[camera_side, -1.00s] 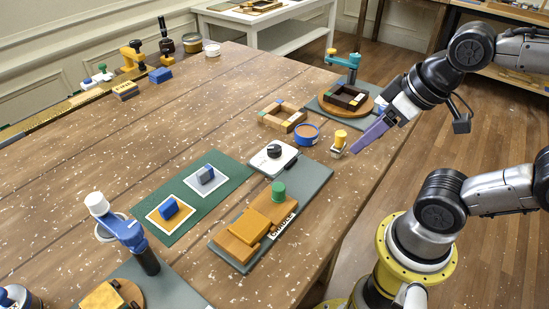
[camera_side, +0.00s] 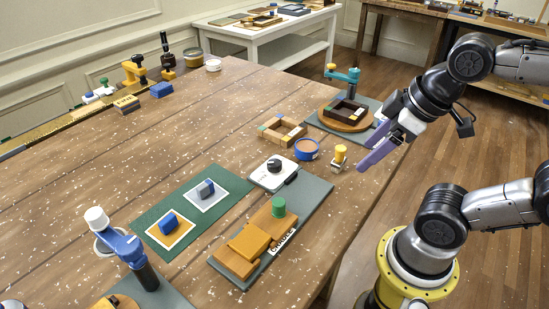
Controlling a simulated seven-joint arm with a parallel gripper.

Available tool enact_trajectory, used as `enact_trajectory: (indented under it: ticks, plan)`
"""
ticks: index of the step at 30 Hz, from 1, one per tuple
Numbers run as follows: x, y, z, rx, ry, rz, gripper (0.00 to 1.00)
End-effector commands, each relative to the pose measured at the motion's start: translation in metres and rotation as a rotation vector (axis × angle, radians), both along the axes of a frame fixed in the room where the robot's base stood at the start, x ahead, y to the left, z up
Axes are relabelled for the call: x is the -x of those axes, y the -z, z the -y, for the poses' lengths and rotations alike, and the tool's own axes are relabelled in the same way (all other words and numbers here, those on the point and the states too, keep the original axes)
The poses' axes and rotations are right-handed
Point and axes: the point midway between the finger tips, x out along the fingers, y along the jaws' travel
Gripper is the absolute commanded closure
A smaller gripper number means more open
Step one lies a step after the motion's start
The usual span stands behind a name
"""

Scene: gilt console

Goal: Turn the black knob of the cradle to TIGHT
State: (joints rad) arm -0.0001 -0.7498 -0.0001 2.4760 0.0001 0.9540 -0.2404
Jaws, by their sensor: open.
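The black knob (camera_side: 274,165) sits on a white plate (camera_side: 262,179) at the far end of a grey base. The cradle (camera_side: 240,252), of orange-yellow blocks with a green knob (camera_side: 278,206) on top, stands on the same grey base. A white label is on its right side. The markings by the black knob are too small to read. My gripper (camera_side: 375,155), with purple fingers, is open and empty. It is right of the black knob, above the table's right edge, and touches nothing.
Close by my gripper are a yellow-topped stamp (camera_side: 339,155), a blue-rimmed round tub (camera_side: 306,149) and a wooden frame (camera_side: 270,133). A turntable with a dark frame (camera_side: 346,112) stands behind. A green mat (camera_side: 181,231) with two blocks lies left. The table's middle left is clear.

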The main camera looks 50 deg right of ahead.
Motion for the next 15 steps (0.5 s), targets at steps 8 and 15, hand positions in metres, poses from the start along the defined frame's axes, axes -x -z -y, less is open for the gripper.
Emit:
enact_trajectory:
  ticks: [8,15]
  plan:
    - [-0.043,-0.058,-0.004,0.250,-0.600,-0.108,0.29]
    - [-0.114,-0.083,-0.015,0.355,-1.087,-0.240,0.29]
